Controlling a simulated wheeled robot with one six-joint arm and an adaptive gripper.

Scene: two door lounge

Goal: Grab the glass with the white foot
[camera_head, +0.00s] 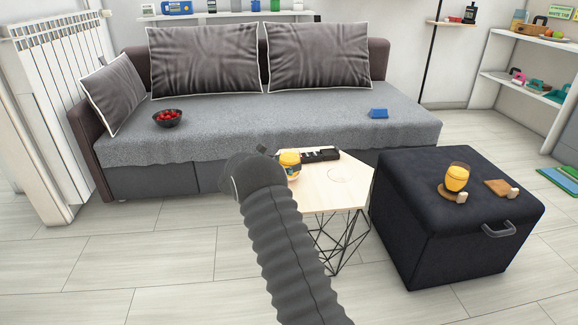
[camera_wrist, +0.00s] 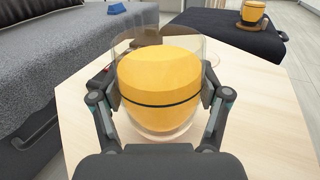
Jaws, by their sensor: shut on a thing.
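A clear glass with a yellow fill and a dark band (camera_wrist: 160,82) stands upright on the small pale wooden table (camera_wrist: 270,115). Its foot looks pale; it is partly hidden by my gripper. My gripper (camera_wrist: 165,100) is shut on this glass, with one finger on each side. In the head view the same glass (camera_head: 290,161) shows just right of my arm's end, which hides the gripper. A second yellow-filled glass (camera_head: 457,176) stands on the dark ottoman (camera_head: 420,215); it also shows in the wrist view (camera_wrist: 252,12).
A black keyboard-like thing (camera_head: 320,155) lies at the table's back. A coaster with a small wooden piece (camera_head: 500,188) lies beside the second glass. The grey sofa (camera_head: 260,125) behind holds a bowl of red fruit (camera_head: 167,118) and a blue block (camera_head: 377,113).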

